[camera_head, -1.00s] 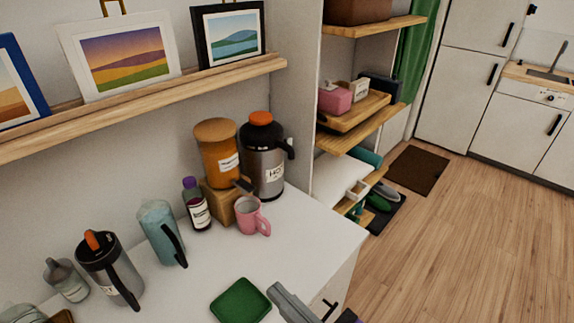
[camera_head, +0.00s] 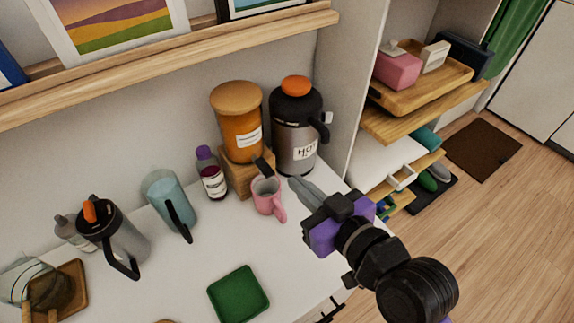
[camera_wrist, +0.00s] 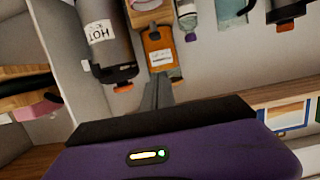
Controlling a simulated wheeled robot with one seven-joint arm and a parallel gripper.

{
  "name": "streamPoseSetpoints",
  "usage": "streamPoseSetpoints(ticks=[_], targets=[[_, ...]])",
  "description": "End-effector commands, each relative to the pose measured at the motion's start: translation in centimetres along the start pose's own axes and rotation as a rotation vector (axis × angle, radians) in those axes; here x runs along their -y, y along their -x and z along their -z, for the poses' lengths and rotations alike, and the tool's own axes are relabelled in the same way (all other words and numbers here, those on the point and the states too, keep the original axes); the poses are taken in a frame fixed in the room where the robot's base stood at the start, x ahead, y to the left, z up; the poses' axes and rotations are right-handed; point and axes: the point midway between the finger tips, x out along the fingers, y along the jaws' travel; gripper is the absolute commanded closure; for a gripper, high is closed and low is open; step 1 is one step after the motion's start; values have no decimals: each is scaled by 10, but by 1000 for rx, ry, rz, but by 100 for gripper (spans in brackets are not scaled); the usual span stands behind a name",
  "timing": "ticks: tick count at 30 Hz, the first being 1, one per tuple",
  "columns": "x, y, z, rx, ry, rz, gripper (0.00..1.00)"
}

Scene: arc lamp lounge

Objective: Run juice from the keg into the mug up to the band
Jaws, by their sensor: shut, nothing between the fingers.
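The keg is an orange container with a tan lid (camera_head: 238,120), on a wooden block stand (camera_head: 238,178) against the wall. A dark tap (camera_head: 264,166) sticks out low at its front. The pink mug (camera_head: 266,194) stands upright on the white counter below the tap, handle to the lower right. Its band and its contents cannot be made out. My gripper (camera_head: 296,184) is shut and empty, just right of the mug and apart from it, in front of the HOT flask. In the wrist view the keg (camera_wrist: 159,50) appears upside down beyond my fingertips (camera_wrist: 158,80).
A grey HOT flask (camera_head: 295,130) stands right of the keg, close to my fingers. A purple-capped bottle (camera_head: 211,175) stands left. A teal pitcher (camera_head: 170,202) and a grey jug (camera_head: 120,235) are farther left. A green tray (camera_head: 238,294) lies in front. Some counter around it is clear.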

Motion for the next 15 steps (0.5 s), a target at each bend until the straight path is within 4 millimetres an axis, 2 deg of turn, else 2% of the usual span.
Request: streamPoseSetpoints(ticks=[10,15], targets=[[-1,-1,0,-1,4,-2,100],[-1,-17,2,-2,4,-2,100]])
